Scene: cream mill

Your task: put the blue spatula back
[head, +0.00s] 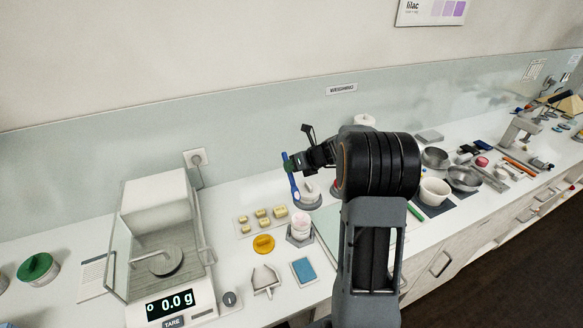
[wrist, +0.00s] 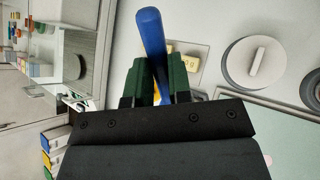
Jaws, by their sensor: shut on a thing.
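My gripper (head: 291,165) is shut on the blue spatula (head: 292,182), held above the bench near the back wall. The spatula hangs roughly upright, slightly tilted, with its blue length below the jaws in the head view. In the wrist view the spatula (wrist: 151,36) sticks out between the green fingertips (wrist: 156,80). A round whitish stand (head: 308,200) is on the bench just right of and below the spatula. A round pale piece with a grey bar (wrist: 255,64) shows in the wrist view. I cannot tell whether the spatula touches anything below.
A balance (head: 165,240) reading 0.0 g stands left. A tray of yellow-topped pieces (head: 262,220), a white jar (head: 300,228), a yellow disc (head: 264,243) and a blue pad (head: 304,271) lie nearby. Bowls (head: 464,178) stand right. My arm hides part of the bench.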

